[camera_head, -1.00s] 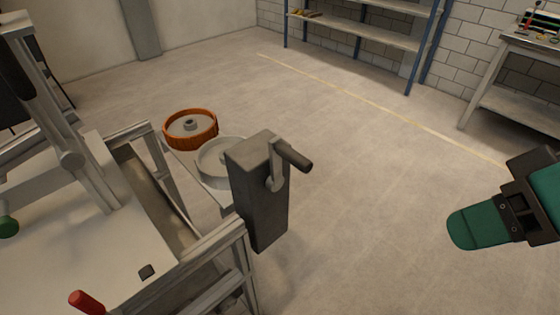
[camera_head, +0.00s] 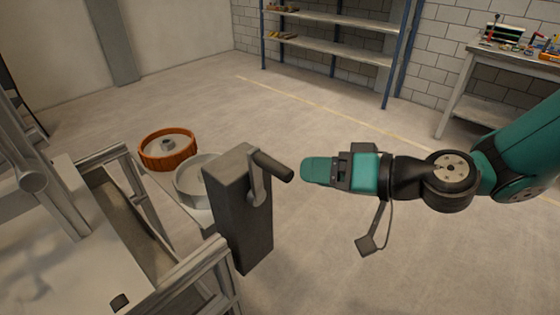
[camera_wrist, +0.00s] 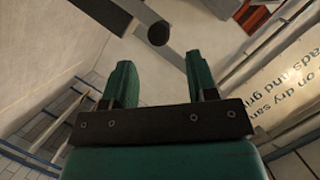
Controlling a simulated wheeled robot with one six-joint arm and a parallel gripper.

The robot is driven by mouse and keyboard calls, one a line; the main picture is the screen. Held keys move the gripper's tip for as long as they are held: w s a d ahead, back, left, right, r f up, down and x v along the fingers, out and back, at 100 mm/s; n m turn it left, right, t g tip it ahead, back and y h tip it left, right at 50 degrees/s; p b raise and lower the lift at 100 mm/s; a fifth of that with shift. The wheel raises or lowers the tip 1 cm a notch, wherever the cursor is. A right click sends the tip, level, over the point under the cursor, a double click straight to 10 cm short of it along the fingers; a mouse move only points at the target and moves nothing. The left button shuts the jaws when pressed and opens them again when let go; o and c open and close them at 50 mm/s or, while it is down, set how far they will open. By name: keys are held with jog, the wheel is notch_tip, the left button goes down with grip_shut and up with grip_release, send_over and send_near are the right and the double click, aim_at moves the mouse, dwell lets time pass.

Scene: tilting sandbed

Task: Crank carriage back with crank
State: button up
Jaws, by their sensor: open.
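The crank (camera_head: 262,172) is a grey arm with a dark cylindrical handle, mounted on the side of a dark grey upright box (camera_head: 238,215) at the corner of the sandbed frame. Its handle points right, toward my gripper (camera_head: 308,170). My gripper is just right of the handle tip, apart from it. In the wrist view my gripper (camera_wrist: 158,80) shows two green fingers spread apart with nothing between them. The round end of the crank handle (camera_wrist: 158,34) shows beyond and between the fingertips. I cannot make out the carriage for certain.
The metal sandbed frame (camera_head: 185,270) fills the lower left. Open floor lies beyond. Shelving (camera_head: 330,50) and a workbench (camera_head: 465,85) stand at the back.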

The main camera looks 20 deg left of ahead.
aim_at(279, 170)
jog(key=p+x, duration=0.2)
jog(key=x, duration=0.6)
